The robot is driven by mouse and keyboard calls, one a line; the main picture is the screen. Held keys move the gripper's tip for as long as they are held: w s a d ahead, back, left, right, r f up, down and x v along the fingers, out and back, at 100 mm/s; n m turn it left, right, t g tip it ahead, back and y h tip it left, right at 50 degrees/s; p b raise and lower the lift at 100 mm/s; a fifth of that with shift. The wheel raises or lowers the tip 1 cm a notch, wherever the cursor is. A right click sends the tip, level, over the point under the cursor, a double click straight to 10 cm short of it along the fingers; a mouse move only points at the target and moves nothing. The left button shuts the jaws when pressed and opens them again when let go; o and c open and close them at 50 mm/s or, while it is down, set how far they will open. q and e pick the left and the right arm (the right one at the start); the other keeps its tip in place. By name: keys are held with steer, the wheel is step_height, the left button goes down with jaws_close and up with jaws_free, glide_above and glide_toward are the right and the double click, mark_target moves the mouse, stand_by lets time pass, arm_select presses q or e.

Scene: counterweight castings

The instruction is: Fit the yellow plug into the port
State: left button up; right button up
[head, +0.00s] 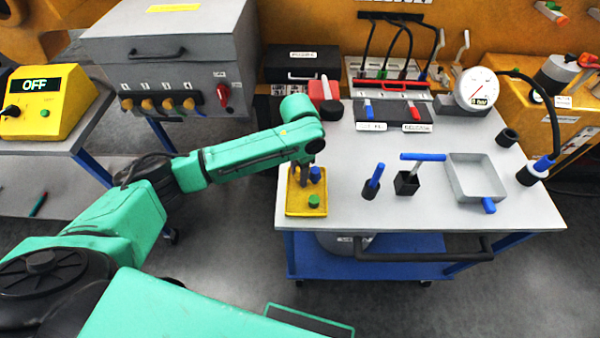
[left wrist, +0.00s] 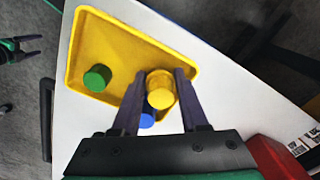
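A yellow tray (head: 291,208) stands at the near left corner of the white table and holds round plugs. In the left wrist view the yellow plug (left wrist: 161,92) sits between the fingers of my left gripper (left wrist: 160,76), with no clear gap on either side. The left gripper (head: 304,178) reaches down into the tray in the head view, where the yellow plug is not distinct. A green plug (left wrist: 97,78) stands apart in the tray. A blue plug (left wrist: 147,119) is partly hidden beside the left finger. My right gripper (left wrist: 24,49) shows small with its fingers apart. I cannot tell which fitting is the port.
Right of the tray stand a black holder with a blue handle (head: 372,182), a black cube block (head: 406,184) and a grey square pan (head: 474,178). A dial gauge (head: 477,89) and a cable rack stand behind. A grey cabinet (head: 170,60) is at left.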

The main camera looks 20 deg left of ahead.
arm_select(q)
jaws_close()
steer(key=shift+r, duration=0.1)
